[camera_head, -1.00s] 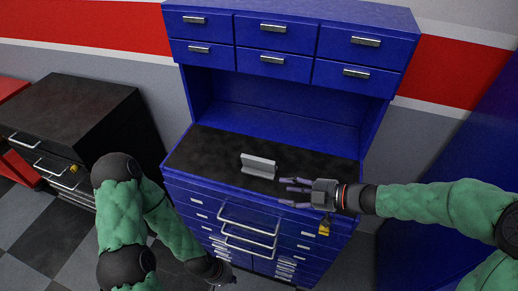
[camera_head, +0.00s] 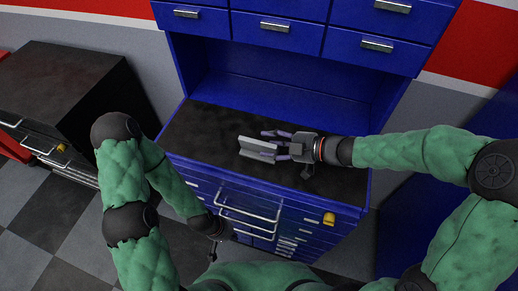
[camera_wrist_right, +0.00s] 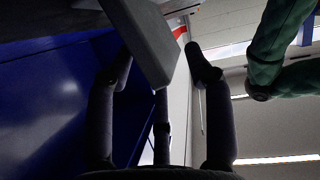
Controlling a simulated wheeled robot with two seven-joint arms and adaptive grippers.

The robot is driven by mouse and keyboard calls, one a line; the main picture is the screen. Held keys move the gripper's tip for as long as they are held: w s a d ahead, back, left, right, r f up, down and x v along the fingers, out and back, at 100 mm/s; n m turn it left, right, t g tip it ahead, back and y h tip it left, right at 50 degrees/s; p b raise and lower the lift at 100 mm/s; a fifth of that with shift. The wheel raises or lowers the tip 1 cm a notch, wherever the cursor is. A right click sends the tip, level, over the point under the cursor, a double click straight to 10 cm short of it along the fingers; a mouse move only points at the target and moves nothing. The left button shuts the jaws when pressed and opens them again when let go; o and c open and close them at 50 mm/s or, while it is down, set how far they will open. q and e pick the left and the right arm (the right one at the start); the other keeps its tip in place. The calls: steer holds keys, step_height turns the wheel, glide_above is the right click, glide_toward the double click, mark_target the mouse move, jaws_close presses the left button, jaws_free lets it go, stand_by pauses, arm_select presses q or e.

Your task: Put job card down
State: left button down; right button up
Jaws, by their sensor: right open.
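The job card, a light grey slab (camera_head: 257,148), is on the black worktop (camera_head: 205,130) of the blue cabinet and looks tilted up on edge. My right gripper (camera_head: 268,142) is at its right end, with its fingers reaching around that end. In the right wrist view, the grey slab (camera_wrist_right: 146,38) lies between the spread fingers of my right gripper (camera_wrist_right: 160,70). The fingers are open, and I cannot tell whether any touches it. My left gripper (camera_head: 213,250) hangs low in front of the cabinet drawers, away from the card; its fingers are too small to read.
The blue cabinet's upper drawers (camera_head: 290,33) overhang the back of the worktop. The worktop is bare to the left of the card. A black drawer unit (camera_head: 70,85) stands at the left. A yellow padlock (camera_head: 329,218) is on the cabinet front.

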mark_target(258, 153)
steer(key=b+x, duration=0.1)
steer(key=x, duration=0.3)
steer(key=shift+w+a+f+b, duration=0.1)
steer(key=shift+a+f+b, duration=0.1)
steer(key=shift+a+b, duration=0.15)
jaws_close()
